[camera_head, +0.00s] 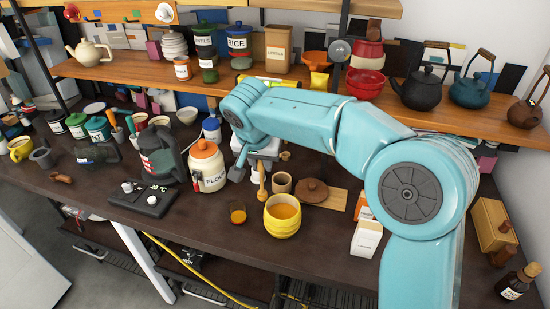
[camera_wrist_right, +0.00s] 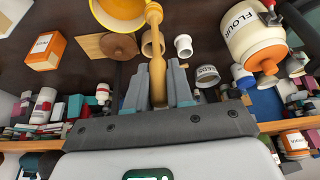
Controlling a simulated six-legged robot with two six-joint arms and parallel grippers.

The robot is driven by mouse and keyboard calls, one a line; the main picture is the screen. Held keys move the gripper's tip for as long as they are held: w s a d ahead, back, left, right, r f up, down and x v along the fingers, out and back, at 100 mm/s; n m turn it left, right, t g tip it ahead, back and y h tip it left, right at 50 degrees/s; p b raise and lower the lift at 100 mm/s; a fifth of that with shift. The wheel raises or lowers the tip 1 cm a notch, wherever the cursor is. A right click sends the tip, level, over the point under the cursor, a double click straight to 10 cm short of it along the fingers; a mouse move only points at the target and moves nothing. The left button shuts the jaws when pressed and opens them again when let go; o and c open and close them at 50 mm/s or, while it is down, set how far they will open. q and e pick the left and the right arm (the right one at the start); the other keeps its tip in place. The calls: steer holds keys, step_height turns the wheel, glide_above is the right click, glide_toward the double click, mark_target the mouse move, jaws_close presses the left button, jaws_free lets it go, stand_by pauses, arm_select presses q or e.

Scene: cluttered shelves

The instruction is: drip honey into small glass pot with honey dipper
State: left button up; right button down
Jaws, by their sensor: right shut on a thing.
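My right gripper (camera_head: 259,163) is shut on the handle of a wooden honey dipper (camera_head: 262,188). In the right wrist view the dipper (camera_wrist_right: 157,70) stands between the two grey fingers (camera_wrist_right: 157,92), its head at the edge of a yellow pot. In the head view the dipper hangs upright, head down, just behind and left of the yellow honey pot (camera_head: 282,224), which is open with amber honey inside. A small glass pot (camera_head: 238,213) with an amber tint stands left of it. I cannot tell whether the dipper touches anything. My left gripper is not in view.
A flour jar (camera_head: 207,168), a black scale (camera_head: 143,198) and a grey kettle (camera_head: 163,155) stand to the left. A wooden lid (camera_head: 313,189) on a board and a small brown cup (camera_head: 281,182) are close by. The table front near the glass pot is clear.

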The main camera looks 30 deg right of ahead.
steer(key=w+a+p, duration=0.3)
steer(key=w+a, duration=0.2)
steer(key=shift+a, duration=0.15)
steer(key=shift+f, duration=0.1)
stand_by(0.3)
step_height(320, 180, down, 3)
steer(key=b, duration=0.2)
steer(key=shift+b, duration=0.35)
steer(key=shift+r, duration=0.2)
stand_by(0.9)
